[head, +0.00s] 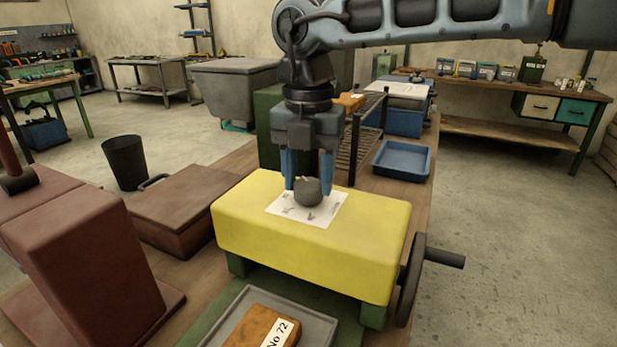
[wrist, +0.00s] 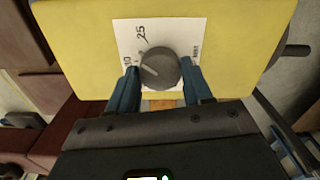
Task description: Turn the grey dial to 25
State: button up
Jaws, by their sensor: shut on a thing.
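The grey dial (head: 308,194) is a round knob on a white printed plate (head: 333,212) on top of a yellow block-shaped housing (head: 245,215). My gripper (head: 307,186) points down from above, with its blue fingers on either side of the dial, shut on it. In the wrist view the dial (wrist: 158,66) sits between the two fingertips. A short pale mark on the dial lies toward its left side. The plate (wrist: 127,34) shows "25" above and left of the dial and what looks like "10" at the left. The print at the right is too small to read.
A dark handwheel with a handle (head: 413,280) stands at the housing's right. A grey tray (head: 240,312) with a wooden block marked "No 72" (head: 262,328) is in front. Reddish-brown boxes (head: 85,250) stand at left; a blue tray (head: 402,160) lies behind.

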aim_at(309, 183)
jog(key=shift+m+b, duration=0.4)
jog(key=shift+m, duration=1.6)
jog(key=o, duration=1)
jog(key=shift+o, duration=0.2)
jog(key=shift+r, duration=3.9)
